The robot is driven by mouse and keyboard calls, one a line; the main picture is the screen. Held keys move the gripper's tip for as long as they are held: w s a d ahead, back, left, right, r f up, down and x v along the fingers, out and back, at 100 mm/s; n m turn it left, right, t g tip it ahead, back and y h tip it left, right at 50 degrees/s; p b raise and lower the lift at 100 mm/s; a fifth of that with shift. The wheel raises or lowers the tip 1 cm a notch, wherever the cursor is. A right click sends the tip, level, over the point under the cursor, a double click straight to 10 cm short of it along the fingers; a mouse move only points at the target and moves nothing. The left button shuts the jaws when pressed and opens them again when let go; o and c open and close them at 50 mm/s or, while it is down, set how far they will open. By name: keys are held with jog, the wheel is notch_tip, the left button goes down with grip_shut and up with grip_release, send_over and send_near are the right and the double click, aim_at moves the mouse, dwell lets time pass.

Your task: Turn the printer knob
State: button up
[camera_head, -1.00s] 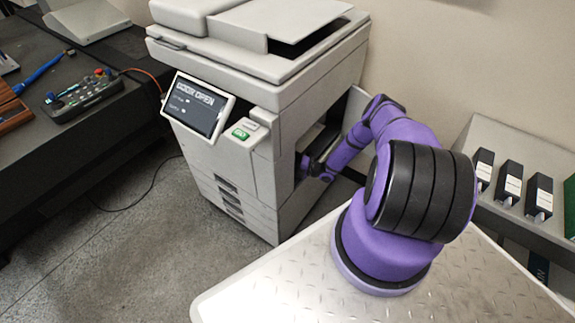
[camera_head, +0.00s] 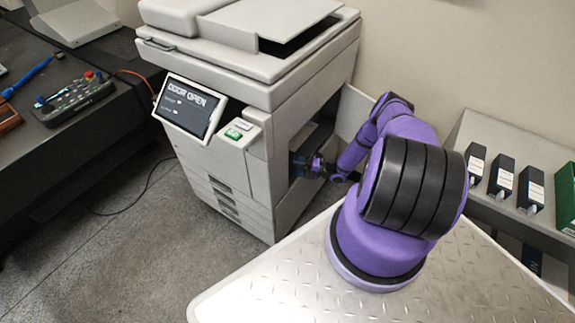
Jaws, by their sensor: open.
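The printer (camera_head: 245,165) is a large pale grey copier in the middle of the view. Its side door (camera_head: 352,115) stands open on the right, and its tilted screen (camera_head: 190,107) reads "DOOR OPEN". My purple arm reaches from the lower right to the side opening (camera_head: 318,135). My gripper (camera_head: 298,166) is small and dark at the mouth of this opening, open as far as I can see. I cannot make out the knob; the dark interior and my wrist hide what lies inside.
A dark bench (camera_head: 75,130) with a control box (camera_head: 75,97) stands at the left. A pale shelf (camera_head: 510,150) with several black cartridges is at the right. A cable (camera_head: 148,185) lies on the grey floor left of the printer.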

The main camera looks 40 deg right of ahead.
jog(key=shift+v, duration=1.8)
jog(key=shift+r, duration=0.1)
